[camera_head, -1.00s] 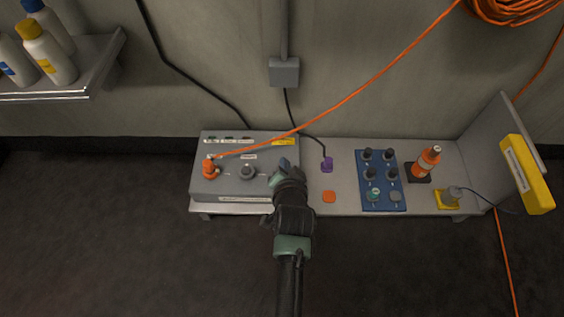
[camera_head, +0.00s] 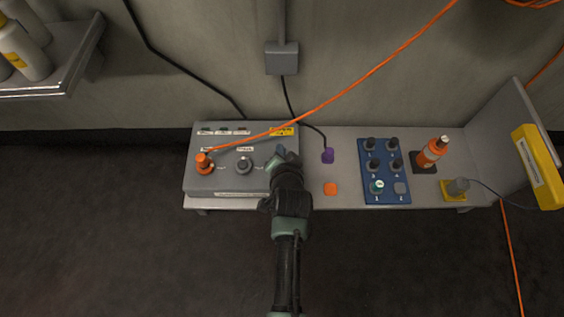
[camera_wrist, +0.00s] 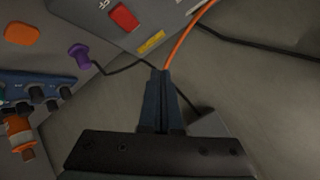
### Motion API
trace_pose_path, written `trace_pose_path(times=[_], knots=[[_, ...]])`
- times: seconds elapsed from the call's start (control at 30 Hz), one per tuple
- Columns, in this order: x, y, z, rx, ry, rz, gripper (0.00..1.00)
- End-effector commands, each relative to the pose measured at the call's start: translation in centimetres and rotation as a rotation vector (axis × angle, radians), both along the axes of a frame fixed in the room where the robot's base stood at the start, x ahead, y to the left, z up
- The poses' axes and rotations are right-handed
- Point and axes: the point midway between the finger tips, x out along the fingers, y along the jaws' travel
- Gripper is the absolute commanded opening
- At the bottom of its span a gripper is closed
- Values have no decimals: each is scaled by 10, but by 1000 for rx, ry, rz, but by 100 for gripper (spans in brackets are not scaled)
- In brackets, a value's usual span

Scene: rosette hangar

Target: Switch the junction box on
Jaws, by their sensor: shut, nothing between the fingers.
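The grey junction box (camera_head: 225,181) sits on the left of a low bench. An orange plug (camera_head: 203,163) with an orange cable is in its left socket; a second round socket (camera_head: 244,166) is beside it, with nothing plugged in. In the wrist view the box (camera_wrist: 160,14) is at the top, with a red switch (camera_wrist: 124,17) and the word OFF beside it. My gripper (camera_head: 286,156) is over the box's right end and hides the switch in the head view. Its fingers (camera_wrist: 161,78) are shut and empty, apart from the switch in the wrist picture. Contact cannot be told.
The bench (camera_head: 348,197) also holds a purple plug (camera_head: 327,156), an orange button (camera_head: 330,189), a blue panel (camera_head: 385,199) with several knobs, an orange bottle (camera_head: 430,154) and a yellow-based plug (camera_head: 455,190). The orange cable (camera_head: 340,93) crosses above the box. Open floor lies in front.

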Motion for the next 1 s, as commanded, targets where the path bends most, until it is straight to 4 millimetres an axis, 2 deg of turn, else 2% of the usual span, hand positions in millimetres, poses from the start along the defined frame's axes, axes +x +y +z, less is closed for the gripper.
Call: trace_pose_path(times=[0.03,0.53,0.7,1.0], knots=[[1,0,-10,0,0,0,0],[10,0,-71,0,1,1,0],[11,0,-78,0,0,0,0],[11,0,-78,0,0,0,0]])
